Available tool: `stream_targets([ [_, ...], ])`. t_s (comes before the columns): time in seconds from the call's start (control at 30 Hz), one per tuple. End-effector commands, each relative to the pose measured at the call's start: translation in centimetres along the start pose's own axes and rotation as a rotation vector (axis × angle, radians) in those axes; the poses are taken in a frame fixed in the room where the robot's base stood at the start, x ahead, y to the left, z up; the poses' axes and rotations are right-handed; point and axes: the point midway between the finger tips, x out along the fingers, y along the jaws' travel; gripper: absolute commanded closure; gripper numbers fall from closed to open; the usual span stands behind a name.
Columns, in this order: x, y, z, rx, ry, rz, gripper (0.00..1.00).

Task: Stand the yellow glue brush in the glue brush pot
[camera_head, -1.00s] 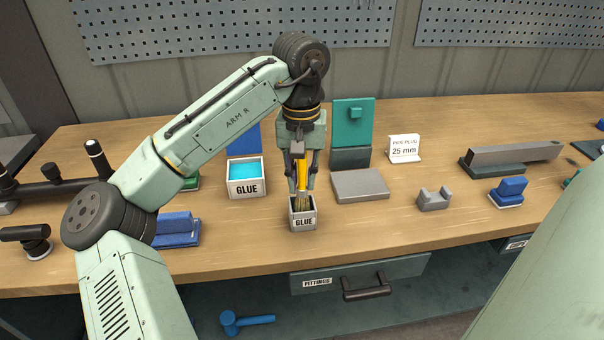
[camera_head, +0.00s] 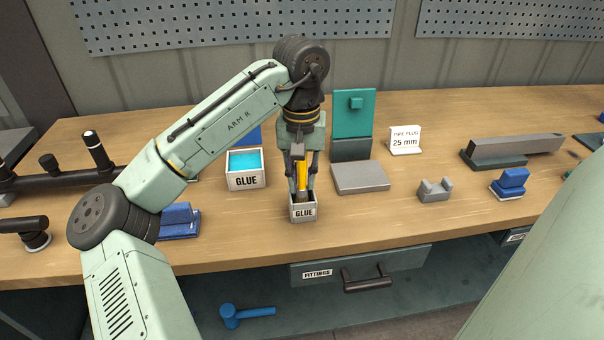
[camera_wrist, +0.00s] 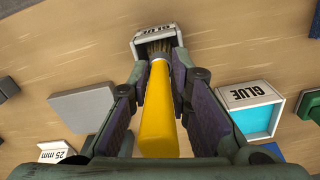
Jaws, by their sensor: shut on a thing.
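The yellow glue brush (camera_head: 302,176) is upright between the fingers of my gripper (camera_head: 302,170), which is shut on its handle. The wrist view shows the yellow handle (camera_wrist: 159,115) between both fingers, with the bristles (camera_wrist: 158,50) at the mouth of the small pot. That glue brush pot (camera_head: 303,213) is a small pale box labelled GLUE, near the bench's front edge. It also shows in the wrist view (camera_wrist: 146,37). The bristle end is inside the pot's opening in both views. I cannot tell whether it touches the pot's floor.
A larger GLUE box with blue contents (camera_head: 246,182) stands to the left. A grey plate (camera_head: 360,177) and teal stand (camera_head: 353,112) are behind right. A grey cradle (camera_head: 435,190) and a PIPE PLUG 25 mm sign (camera_head: 405,140) stand further right. A FITTINGS drawer (camera_head: 360,268) is below.

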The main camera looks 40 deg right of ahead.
Motion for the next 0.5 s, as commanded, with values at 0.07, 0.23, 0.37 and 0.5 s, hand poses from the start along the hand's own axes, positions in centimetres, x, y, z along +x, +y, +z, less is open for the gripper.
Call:
stream_targets([
  [0.07, 0.26, 0.00, 0.01, 0.000, 0.000, 0.000, 1.00],
  [0.23, 0.70, -0.01, 0.00, 0.000, 0.000, 0.000, 1.00],
  [0.37, 0.80, -0.02, 0.00, -0.001, 0.000, 0.000, 0.79],
  [0.5, 0.78, -0.01, 0.00, -0.001, 0.000, 0.000, 0.70],
])
